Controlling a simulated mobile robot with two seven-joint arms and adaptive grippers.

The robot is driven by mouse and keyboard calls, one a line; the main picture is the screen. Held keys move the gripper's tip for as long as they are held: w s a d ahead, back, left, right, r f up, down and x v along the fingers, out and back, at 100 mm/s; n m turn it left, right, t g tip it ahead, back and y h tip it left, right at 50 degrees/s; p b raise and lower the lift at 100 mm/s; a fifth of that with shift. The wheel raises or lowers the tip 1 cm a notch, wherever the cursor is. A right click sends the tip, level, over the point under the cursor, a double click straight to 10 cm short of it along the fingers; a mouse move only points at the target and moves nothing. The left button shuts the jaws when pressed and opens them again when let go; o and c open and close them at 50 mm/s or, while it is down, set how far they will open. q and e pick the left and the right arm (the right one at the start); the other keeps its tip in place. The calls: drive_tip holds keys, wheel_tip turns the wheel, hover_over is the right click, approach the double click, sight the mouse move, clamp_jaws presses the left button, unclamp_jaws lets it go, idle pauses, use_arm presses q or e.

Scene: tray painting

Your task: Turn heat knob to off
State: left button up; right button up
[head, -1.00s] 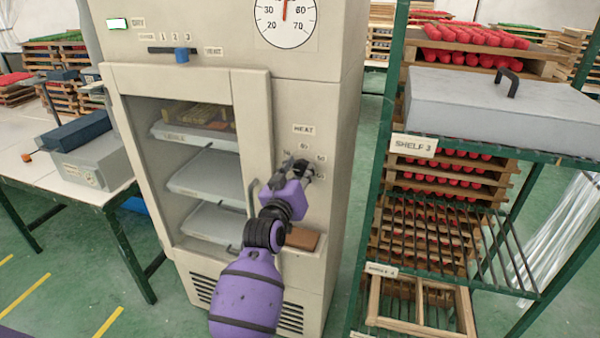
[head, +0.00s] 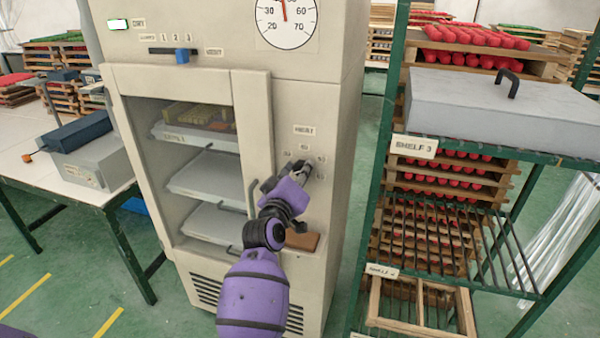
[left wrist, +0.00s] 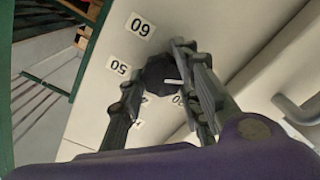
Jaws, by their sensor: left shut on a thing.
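The heat knob (left wrist: 158,72) is a dark knob with a white pointer line on the cabinet's pale front panel. In the left wrist view the line points right, towards a number label partly hidden by a finger. The labels 60 (left wrist: 140,25) and 50 (left wrist: 118,67) show beside the knob. My left gripper (left wrist: 157,70) is shut on the knob, one finger on each side. In the head view the left gripper (head: 299,167) is at the panel below the HEAT label (head: 304,130) and mostly hides the knob. My right gripper is not in view.
The cabinet (head: 325,100) has a glass door with a handle (head: 253,197) left of my gripper. Above are a dial gauge (head: 286,15) and a blue slider (head: 182,56). A green rack (head: 385,150) stands close on the right. A table (head: 100,190) is at left.

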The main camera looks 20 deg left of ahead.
use_arm(q)
drive_tip(key=shift+d+f, duration=0.2)
drive_tip(key=shift+d, duration=0.05)
drive_tip(key=o, duration=1.1)
drive_tip(key=shift+c, duration=0.2)
drive_tip(key=shift+d+r, duration=0.1)
drive_tip(key=shift+r, duration=0.05)
drive_tip(key=s, duration=0.7)
drive_tip(key=shift+s, duration=0.25)
